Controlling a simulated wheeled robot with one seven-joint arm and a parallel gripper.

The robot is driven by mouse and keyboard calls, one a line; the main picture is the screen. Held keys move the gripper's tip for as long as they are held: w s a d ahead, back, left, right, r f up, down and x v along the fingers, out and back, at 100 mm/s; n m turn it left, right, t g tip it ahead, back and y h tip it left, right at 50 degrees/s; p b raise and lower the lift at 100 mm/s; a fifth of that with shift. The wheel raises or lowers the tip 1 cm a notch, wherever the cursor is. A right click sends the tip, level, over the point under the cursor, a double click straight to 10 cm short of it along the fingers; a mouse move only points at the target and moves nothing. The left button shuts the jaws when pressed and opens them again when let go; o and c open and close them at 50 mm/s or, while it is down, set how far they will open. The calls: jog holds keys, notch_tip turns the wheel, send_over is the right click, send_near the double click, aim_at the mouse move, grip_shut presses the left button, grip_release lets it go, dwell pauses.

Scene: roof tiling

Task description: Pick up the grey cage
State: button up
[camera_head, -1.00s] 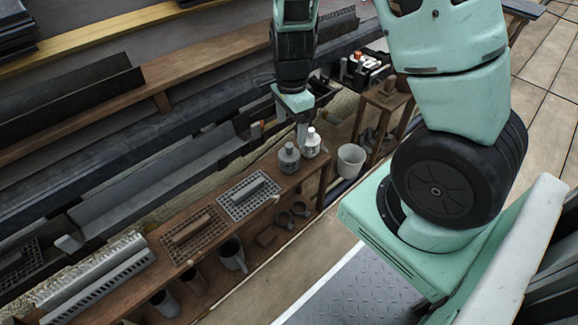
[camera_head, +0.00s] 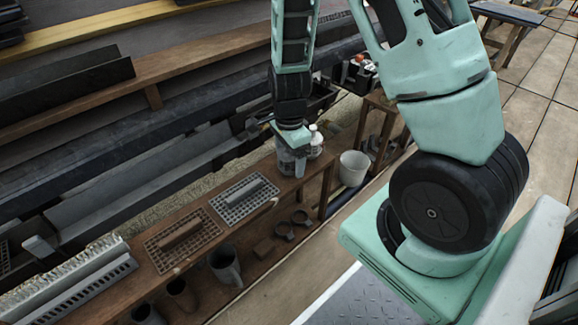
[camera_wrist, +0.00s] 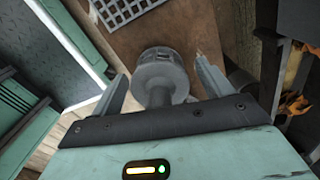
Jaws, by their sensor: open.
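The grey cage (camera_wrist: 158,80), a round slotted body with a narrower stem, stands on the wooden bench (camera_wrist: 120,45). In the wrist view it lies between the two fingers of my gripper (camera_wrist: 160,66), with a finger on either side and gaps still showing. In the head view the grey cage (camera_head: 286,162) is partly hidden behind my gripper (camera_head: 297,165), which points down over it. My gripper is open. A similar white cage (camera_head: 315,141) stands just behind and to the right of it.
On the bench to the left lie a grey grid with a bar (camera_head: 244,198) and a brown grid (camera_head: 183,242). A white bucket (camera_head: 353,167) stands to the right by a small wooden stand (camera_head: 385,130). Cups and rings sit on the lower shelf.

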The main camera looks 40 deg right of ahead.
jog(key=c, duration=1)
jog(key=shift+c, duration=0.2)
